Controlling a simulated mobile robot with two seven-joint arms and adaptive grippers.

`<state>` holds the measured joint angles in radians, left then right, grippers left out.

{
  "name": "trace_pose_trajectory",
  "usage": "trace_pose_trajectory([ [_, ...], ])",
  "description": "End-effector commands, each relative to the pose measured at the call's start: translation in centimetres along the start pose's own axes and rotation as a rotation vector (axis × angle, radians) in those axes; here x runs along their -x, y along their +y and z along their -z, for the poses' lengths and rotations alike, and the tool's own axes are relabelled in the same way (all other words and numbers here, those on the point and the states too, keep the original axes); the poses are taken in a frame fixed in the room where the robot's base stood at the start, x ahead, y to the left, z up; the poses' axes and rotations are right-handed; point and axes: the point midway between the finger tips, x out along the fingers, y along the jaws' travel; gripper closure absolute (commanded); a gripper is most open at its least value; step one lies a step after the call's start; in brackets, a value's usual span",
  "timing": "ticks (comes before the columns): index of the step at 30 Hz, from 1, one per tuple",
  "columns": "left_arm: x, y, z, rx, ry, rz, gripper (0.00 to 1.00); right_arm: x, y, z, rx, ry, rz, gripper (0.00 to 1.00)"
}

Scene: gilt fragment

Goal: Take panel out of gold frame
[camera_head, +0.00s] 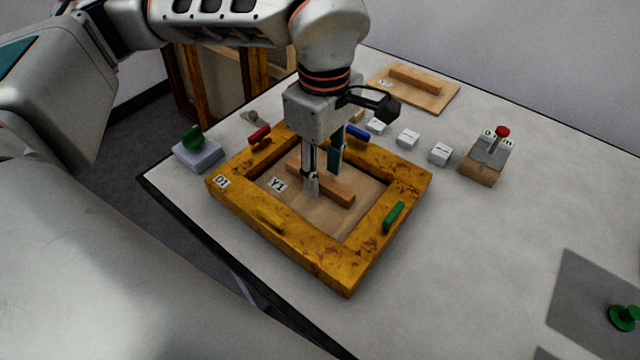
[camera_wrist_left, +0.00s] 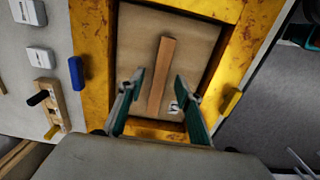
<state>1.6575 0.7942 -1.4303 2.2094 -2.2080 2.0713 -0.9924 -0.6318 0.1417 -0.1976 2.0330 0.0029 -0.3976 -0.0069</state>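The gold frame (camera_head: 330,265), labelled D1, lies flat on the table. Inside it lies a tan panel (camera_head: 318,214), labelled Y1, with a raised wooden bar (camera_head: 338,192) across it. Red (camera_head: 259,134), blue (camera_head: 357,132), yellow (camera_head: 270,217) and green (camera_head: 394,215) tabs sit on the frame's sides. My left gripper (camera_head: 324,176) points down over the panel, fingers apart on either side of the bar. In the left wrist view, the open fingers (camera_wrist_left: 158,90) show gaps to the bar (camera_wrist_left: 162,75). My right gripper is not in view.
Several white blocks (camera_head: 407,138) and a wooden block with a red knob (camera_head: 484,170) stand right of the frame. A second panel with a bar (camera_head: 438,98) lies behind. A green-knobbed grey block (camera_head: 197,153) stands at the left.

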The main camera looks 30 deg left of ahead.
Motion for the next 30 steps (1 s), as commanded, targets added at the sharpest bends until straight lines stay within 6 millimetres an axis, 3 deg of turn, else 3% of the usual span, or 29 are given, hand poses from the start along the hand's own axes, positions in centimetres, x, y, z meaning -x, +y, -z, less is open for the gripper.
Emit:
trace_pose_trajectory([
  [3, -0.93, -0.03, -0.01, -0.001, 0.0, 0.001, 0.65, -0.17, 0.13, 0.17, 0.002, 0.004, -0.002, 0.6],
  [10, -0.96, -0.01, -0.01, -0.001, 0.0, -0.001, 0.65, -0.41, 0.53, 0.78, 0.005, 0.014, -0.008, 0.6],
  [14, -0.95, -0.01, -0.01, -0.001, 0.0, -0.001, 0.96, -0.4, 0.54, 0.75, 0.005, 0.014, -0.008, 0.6],
  [15, -0.95, -0.01, -0.01, 0.0, 0.0, -0.001, 1.0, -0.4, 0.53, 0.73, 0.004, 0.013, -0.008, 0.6],
  [30, -0.02, 0.06, -0.03, 0.0, -0.001, -0.003, 1.0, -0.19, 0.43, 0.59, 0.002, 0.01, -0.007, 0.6],
])
